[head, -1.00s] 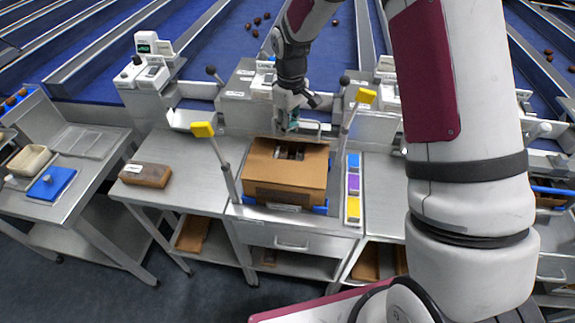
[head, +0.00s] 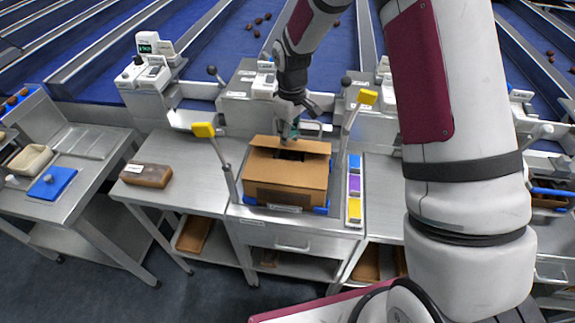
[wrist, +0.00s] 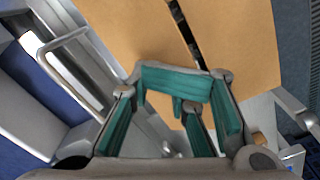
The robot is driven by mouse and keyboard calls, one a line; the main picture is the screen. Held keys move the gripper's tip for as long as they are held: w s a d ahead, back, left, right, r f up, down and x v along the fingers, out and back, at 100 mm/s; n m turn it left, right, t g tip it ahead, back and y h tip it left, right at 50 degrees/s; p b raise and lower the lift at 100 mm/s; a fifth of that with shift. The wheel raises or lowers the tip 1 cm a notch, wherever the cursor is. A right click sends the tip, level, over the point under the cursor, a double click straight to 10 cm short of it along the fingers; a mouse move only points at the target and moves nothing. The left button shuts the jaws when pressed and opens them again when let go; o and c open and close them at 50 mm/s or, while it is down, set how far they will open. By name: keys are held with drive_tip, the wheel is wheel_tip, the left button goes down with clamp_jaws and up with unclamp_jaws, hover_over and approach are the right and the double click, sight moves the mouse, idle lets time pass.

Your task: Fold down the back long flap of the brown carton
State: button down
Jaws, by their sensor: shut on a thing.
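The brown carton (head: 285,186) stands on the middle bench. Its back long flap (head: 301,145) is raised at the rear, tilted over the top, with a dark gap in front of it. My gripper (head: 290,130) is at the upper edge of this flap, behind and above the carton.
Yellow-tipped posts (head: 203,130) (head: 366,97) rise on both sides of the carton. A strip of blue, purple and yellow blocks (head: 354,186) lies to its right. A brown block (head: 146,175) lies to the left, with bare bench between. Metal machines stand behind.

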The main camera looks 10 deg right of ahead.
drive_tip(key=shift+f, duration=1.25)
wheel_tip(320, 180, up, 11)
drive_tip(key=shift+p, duration=0.45)
drive_tip(key=shift+r, duration=0.1)
drive_tip(key=s+d+r+m+t+b, duration=0.1)
drive_tip(key=s+r+m, duration=0.1)
drive_tip(key=s+r, duration=0.5)
drive_tip(key=s+d+r+m+t+b, duration=0.15)
drive_tip(key=s+r, duration=0.25)
drive_tip(key=r, duration=0.5)
drive_tip(key=s+d+r+m+t, duration=0.2)
drive_tip(key=s+m+t, duration=0.1)
drive_tip(key=s, duration=1.2)
drive_tip(key=shift+s+m+b, duration=0.25)
drive_tip(key=shift+m+b, duration=0.1)
